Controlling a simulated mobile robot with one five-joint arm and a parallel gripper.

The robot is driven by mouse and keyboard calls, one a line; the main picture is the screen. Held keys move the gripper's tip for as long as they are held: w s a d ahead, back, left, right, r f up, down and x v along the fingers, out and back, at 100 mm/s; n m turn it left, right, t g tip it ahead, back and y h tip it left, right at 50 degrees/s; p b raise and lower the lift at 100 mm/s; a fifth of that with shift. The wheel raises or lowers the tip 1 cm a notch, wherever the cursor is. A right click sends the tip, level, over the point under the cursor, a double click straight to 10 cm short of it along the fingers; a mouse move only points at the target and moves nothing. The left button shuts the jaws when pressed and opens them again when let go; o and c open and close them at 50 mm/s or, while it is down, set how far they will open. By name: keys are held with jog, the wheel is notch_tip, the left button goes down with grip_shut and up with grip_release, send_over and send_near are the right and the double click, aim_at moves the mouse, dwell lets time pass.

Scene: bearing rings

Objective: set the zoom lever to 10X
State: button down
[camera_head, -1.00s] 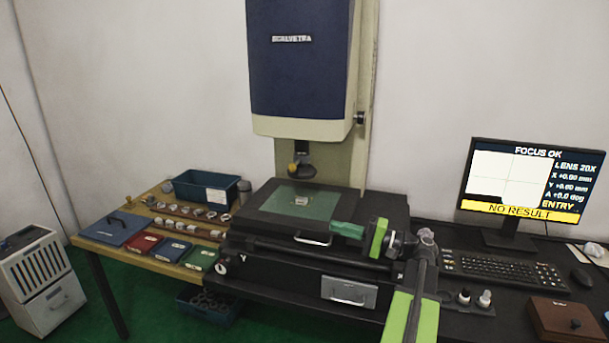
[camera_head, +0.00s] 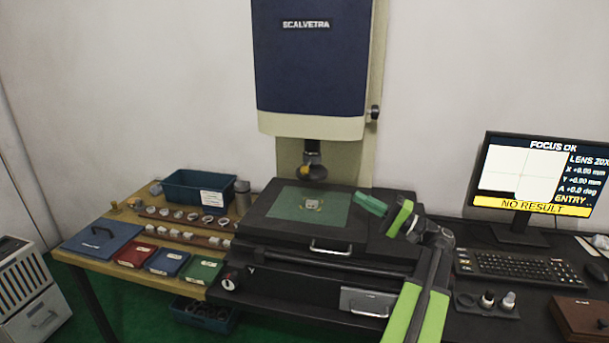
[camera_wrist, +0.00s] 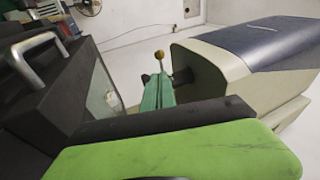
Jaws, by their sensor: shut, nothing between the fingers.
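The zoom lever is a small stem with a yellow knob (camera_head: 303,169) at the lens under the tall blue and cream measuring machine (camera_head: 311,60). The yellow knob also shows in the wrist view (camera_wrist: 159,55), just beyond the fingertips. My gripper (camera_head: 361,198) is above the right side of the stage, to the right of and nearer than the lever, and apart from it. Its green fingers (camera_wrist: 159,82) are shut and empty. The monitor (camera_head: 540,176) reads LENS 20X, FOCUS OK and NO RESULT. Any scale marks on the lever are too small to read.
A small ring part (camera_head: 312,205) rests on the green stage plate (camera_head: 290,204). A front handle (camera_head: 330,247) sticks out from the stage. A wooden table (camera_head: 85,240) at left holds rings, a blue bin (camera_head: 196,187) and coloured boxes. A keyboard (camera_head: 520,267) lies at right.

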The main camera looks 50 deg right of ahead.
jog(key=p, duration=0.4)
send_near(307, 166)
jog(key=w+a, duration=0.2)
jog(key=w, duration=0.3)
jog(key=shift+w+a+r, duration=0.1)
jog(key=shift+w+r, duration=0.1)
jog(key=shift+r, duration=0.05)
jog(key=shift+s, duration=0.1)
